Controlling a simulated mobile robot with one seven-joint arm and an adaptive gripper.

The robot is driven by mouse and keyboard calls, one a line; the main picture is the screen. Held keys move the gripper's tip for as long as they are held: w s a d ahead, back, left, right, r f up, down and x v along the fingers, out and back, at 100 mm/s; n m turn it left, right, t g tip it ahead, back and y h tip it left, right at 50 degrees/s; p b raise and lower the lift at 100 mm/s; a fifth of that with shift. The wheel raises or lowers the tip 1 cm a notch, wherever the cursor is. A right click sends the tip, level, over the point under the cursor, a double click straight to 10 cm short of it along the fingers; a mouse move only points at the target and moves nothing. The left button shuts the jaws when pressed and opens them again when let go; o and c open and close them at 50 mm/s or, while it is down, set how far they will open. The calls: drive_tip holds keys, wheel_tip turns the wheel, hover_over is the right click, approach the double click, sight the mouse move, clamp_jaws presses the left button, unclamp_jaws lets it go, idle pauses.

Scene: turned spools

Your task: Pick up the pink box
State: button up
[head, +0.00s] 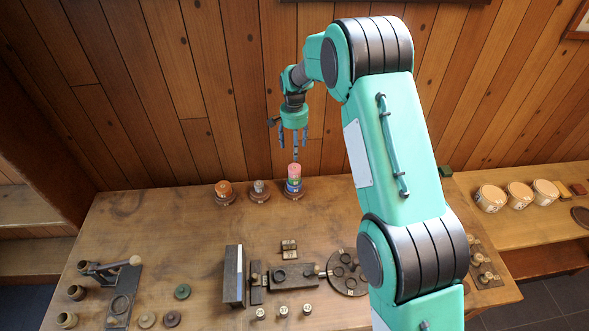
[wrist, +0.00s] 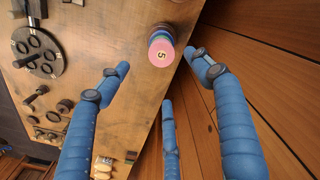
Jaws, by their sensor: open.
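The pink piece (head: 294,170) is the top of a stack on the rightmost spool stand at the back of the wooden table. Blue and green bands show beneath it. In the wrist view the pink top (wrist: 161,52) faces the camera and carries a pale label with a 5. My gripper (head: 294,145) hangs above the stack, pointing down, its blue fingers spread and empty. In the wrist view the fingers (wrist: 162,72) surround the space short of the pink top and do not touch it.
Two other spool stands hold an orange piece (head: 224,188) and a grey piece (head: 259,187), left of the stack. The wood-plank wall (head: 150,100) rises close behind. Dark fixtures (head: 293,276) and small parts fill the table's front. White tubs (head: 519,195) stand on the right bench.

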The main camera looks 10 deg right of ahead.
sight(294, 168)
drive_tip(key=shift+f, duration=0.15)
drive_tip(key=shift+f+p, duration=0.55)
drive_tip(key=shift+f, duration=3.7)
drive_tip(key=shift+f, duration=0.1)
drive_tip(key=shift+w+f+p, duration=0.1)
drive_tip(key=shift+f+p, duration=0.6)
drive_tip(key=shift+f, duration=1.8)
drive_tip(key=shift+c, duration=0.5)
drive_tip(key=c, duration=1.1)
